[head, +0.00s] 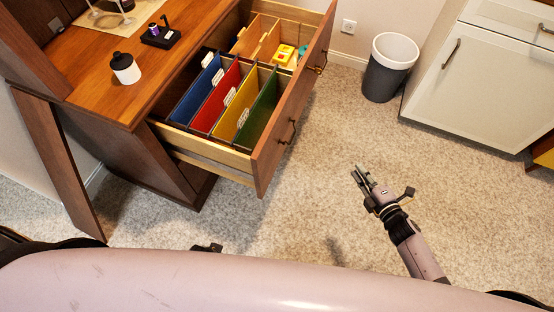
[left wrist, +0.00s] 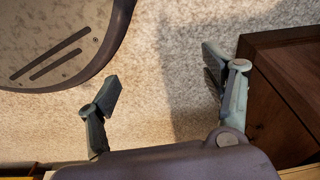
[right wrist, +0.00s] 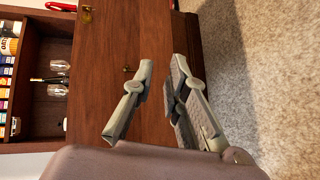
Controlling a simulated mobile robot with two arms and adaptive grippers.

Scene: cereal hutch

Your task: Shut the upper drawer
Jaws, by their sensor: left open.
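The upper drawer (head: 283,125) of the brown wooden hutch is pulled far out, its front facing right with two dark handles. Coloured hanging folders (head: 227,98) and yellow items (head: 284,54) lie inside. My right gripper (head: 359,174) is to the right of the drawer front, apart from it, over carpet. In the right wrist view its fingers (right wrist: 160,85) stand a little apart with nothing between them, pointing at brown wood with a handle (right wrist: 128,69). My left gripper (left wrist: 160,75) is open and empty over carpet, beside a dark wooden panel (left wrist: 287,85).
A grey bin with a white rim (head: 390,66) and a white cabinet (head: 482,76) stand at upper right. The desk top (head: 95,88) holds a white bottle with a black cap (head: 125,68) and a small black stand (head: 160,35).

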